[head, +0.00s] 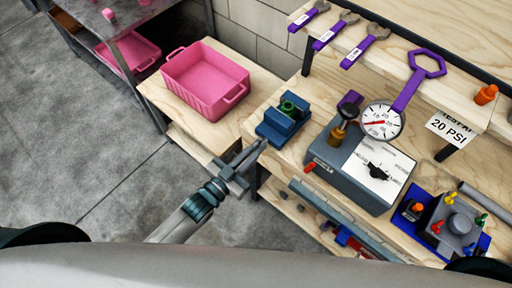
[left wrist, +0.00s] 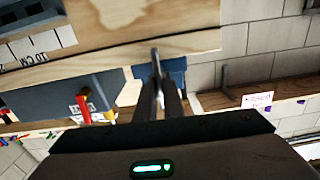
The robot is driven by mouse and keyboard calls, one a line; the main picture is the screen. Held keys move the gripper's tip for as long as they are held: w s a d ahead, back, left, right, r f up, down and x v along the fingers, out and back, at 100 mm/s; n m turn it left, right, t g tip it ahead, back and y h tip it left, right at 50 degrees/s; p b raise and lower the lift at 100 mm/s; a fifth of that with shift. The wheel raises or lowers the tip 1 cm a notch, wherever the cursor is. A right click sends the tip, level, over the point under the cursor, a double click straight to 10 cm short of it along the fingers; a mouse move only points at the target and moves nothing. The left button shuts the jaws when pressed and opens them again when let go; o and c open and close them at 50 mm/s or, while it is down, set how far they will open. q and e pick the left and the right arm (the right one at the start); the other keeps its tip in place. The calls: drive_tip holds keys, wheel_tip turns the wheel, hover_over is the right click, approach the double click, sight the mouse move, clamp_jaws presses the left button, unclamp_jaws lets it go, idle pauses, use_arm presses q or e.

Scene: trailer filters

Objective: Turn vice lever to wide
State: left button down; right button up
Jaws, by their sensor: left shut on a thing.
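The blue vice (head: 275,131) sits at the left front edge of the wooden workbench, with a green round part (head: 289,107) between its jaws. My left gripper (head: 260,146) reaches up to the front of the vice, its fingers closed together. In the left wrist view, the gripper (left wrist: 168,92) is shut on a thin grey bar, the vice lever (left wrist: 155,58), in front of the blue vice body (left wrist: 175,68). The fingers hide most of the lever, so its exact angle is hard to tell. My right gripper is not in view.
A grey test box (head: 350,176) with a pressure gauge (head: 382,121) stands right of the vice. A pink bin (head: 205,80) sits on a lower wooden surface to the left. Purple-handled wrenches (head: 330,33) lie on the upper shelf. Grey floor is open at left.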

use_arm(q)
drive_tip(key=n, duration=0.2)
drive_tip(key=shift+a+n, duration=0.1)
drive_tip(key=shift+n, duration=0.3)
drive_tip(key=n, duration=0.2)
drive_tip(key=shift+w+a+n+p, duration=0.1)
drive_tip(key=shift+n+p, duration=0.25)
drive_tip(key=shift+n, duration=0.05)
drive_tip(key=n, duration=0.3)
drive_tip(key=shift+w+f+n, duration=0.1)
drive_tip(key=shift+f+n, duration=0.05)
drive_tip(key=shift+n, duration=0.15)
drive_tip(key=n+b, duration=0.1)
drive_tip(key=n, duration=0.4)
drive_tip(key=shift+a+f+b, duration=0.15)
drive_tip(key=shift+f+b, duration=0.05)
drive_tip(key=shift+b, duration=0.2)
drive_tip(key=shift+f+n+b, duration=0.1)
drive_tip(key=shift+n+b, duration=0.55)
drive_tip(key=shift+n, duration=1.45)
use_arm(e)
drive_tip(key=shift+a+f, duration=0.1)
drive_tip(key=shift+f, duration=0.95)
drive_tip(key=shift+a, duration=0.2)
use_arm(q)
drive_tip(key=c, duration=1.9)
unclamp_jaws()
drive_tip(key=shift+o, duration=0.2)
